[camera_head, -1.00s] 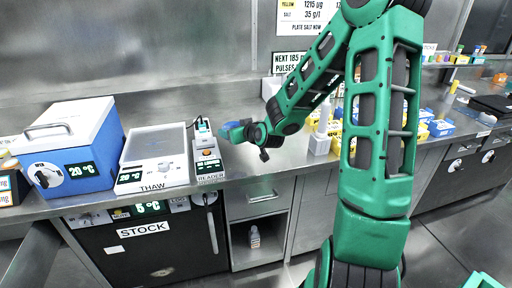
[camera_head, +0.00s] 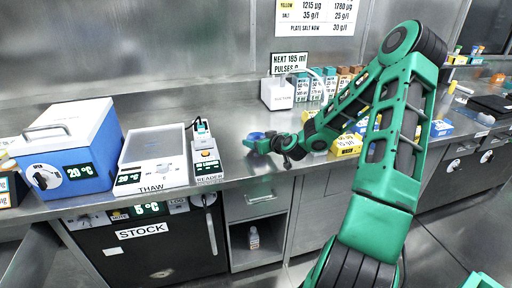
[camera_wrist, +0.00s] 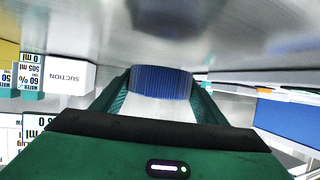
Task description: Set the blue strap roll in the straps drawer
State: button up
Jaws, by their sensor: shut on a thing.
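The blue strap roll (camera_wrist: 161,83) is a ribbed blue cylinder between the fingers of my gripper (camera_wrist: 160,104) in the wrist view. My gripper (camera_head: 262,143) is shut on it. In the head view the roll (camera_head: 254,136) is a small blue shape held over the front part of the steel bench, right of the reader. A drawer (camera_head: 240,212) with a bar handle (camera_head: 262,198) is set in the bench front below my gripper and looks shut. I cannot read a straps label on it.
The reader (camera_head: 206,158), thaw plate (camera_head: 152,162) and blue cooler box (camera_head: 72,150) stand to the left. A white suction box (camera_head: 277,94), bottles and yellow boxes (camera_head: 347,143) are to the right. An open shelf with a white bottle (camera_head: 254,238) is under the drawer.

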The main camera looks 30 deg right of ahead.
jog(key=shift+f, duration=1.25)
jog(key=shift+f, duration=0.2)
jog(key=o, duration=1.2)
jog(key=shift+o, duration=0.2)
jog(key=shift+a, duration=0.1)
jog(key=shift+s+a, duration=0.1)
